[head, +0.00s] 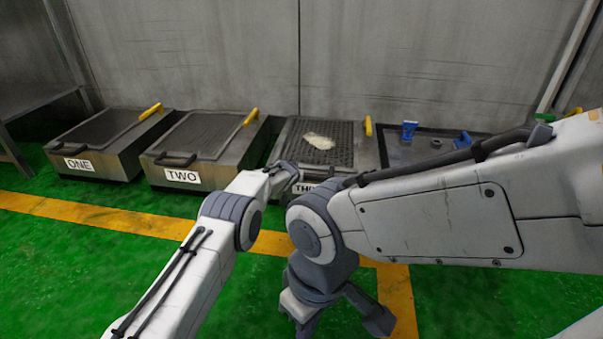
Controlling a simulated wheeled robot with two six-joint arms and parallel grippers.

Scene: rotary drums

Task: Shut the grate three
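Box three (362,155) stands on the floor right of box two, its front label (303,188) partly covered by my arms. A dark mesh grate (322,132) shows at its top, with a pale irregular patch (319,141) on or under the mesh; I cannot tell which. A yellow handle (368,126) stands at its back right. Whether the grate lies fully flat is unclear. My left gripper (287,172) is at the front left of box three; its fingers are too small and overlapped to read. My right gripper (338,311) points down, fingers apart, low over the floor before the boxes.
Box one (118,162) and box two (206,177) stand to the left, with dark front handles and yellow back handles. A dark tray (398,152) with blue parts (409,130) is at the right. A grey wall (220,50) is behind; green floor (60,265) in front is clear.

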